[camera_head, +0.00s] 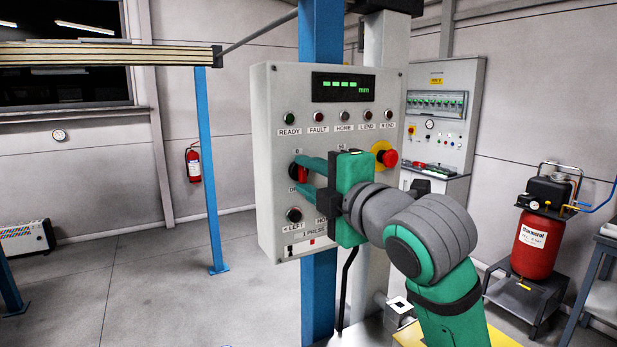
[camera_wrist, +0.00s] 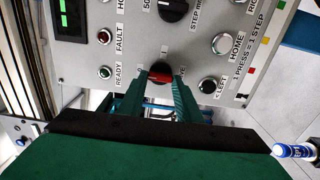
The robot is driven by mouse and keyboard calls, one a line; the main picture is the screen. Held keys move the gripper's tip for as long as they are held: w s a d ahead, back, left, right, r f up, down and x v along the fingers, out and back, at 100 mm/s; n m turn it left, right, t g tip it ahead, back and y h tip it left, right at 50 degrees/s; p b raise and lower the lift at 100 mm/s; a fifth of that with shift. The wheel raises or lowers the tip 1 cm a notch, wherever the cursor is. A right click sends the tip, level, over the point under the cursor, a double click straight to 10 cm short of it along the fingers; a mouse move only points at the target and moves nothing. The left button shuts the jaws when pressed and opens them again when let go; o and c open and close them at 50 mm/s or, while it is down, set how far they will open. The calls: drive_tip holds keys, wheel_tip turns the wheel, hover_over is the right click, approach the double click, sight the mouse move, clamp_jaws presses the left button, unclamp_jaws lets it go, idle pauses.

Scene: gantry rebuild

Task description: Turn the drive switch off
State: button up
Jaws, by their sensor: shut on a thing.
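The control panel (camera_head: 268,110) is a grey box on a blue post, with a lit green display and a row of lamps. The drive switch (camera_head: 298,173) is a red-handled knob on a black base at the panel's left side, partly hidden by my fingers. In the wrist view the red handle (camera_wrist: 159,77) sits between my fingertips. My gripper (camera_head: 297,175) is teal and shut on the drive switch handle; it also shows in the wrist view (camera_wrist: 160,82). The label around the knob is partly covered, so I cannot read its setting.
A red emergency button (camera_head: 390,158) on a yellow disc is right of my gripper. Below the switch is the black left button (camera_head: 294,215). A black step knob (camera_wrist: 173,8) shows in the wrist view. Floor (camera_head: 140,285) to the left is clear.

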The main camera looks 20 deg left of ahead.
drive_tip(key=o, duration=1)
drive_tip(key=shift+s+a, duration=0.1)
drive_tip(key=shift+s, duration=0.05)
drive_tip(key=shift+o, duration=0.2)
drive_tip(key=v, duration=1)
drive_tip(key=shift+s+d, duration=0.2)
drive_tip(key=shift+d, duration=0.15)
